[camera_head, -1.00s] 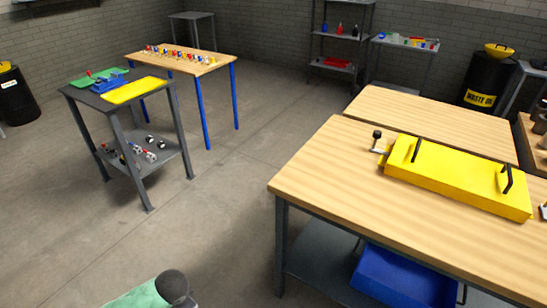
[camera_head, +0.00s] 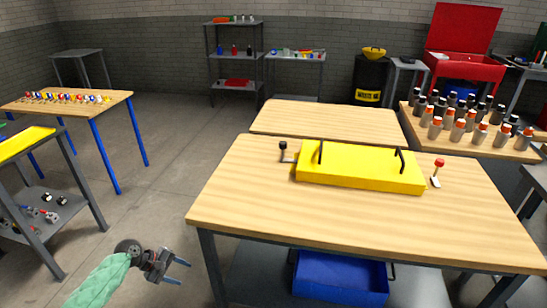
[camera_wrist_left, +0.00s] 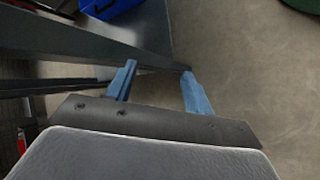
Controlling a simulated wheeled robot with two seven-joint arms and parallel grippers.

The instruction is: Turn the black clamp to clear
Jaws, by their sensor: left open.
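The black clamp (camera_head: 283,146), a black knob on a small metal base, stands at the left end of the yellow box (camera_head: 360,175) on the wooden workbench (camera_head: 250,205). Whether it presses on the box is too small to tell. A red-knobbed clamp (camera_head: 438,165) stands at the box's right end. My left gripper (camera_head: 181,272) is open and empty, low over the floor to the left of the bench, well apart from the clamp. Its two blue fingers (camera_wrist_left: 160,88) show apart in the left wrist view, above the floor. My right gripper is not in view.
The yellow box has two black handles. A blue bin (camera_head: 340,278) sits below the bench top. A second wooden table (camera_head: 325,118) stands behind it. Several bottles (camera_head: 465,118) stand on a table at right. Open floor (camera_head: 185,185) lies left of the bench.

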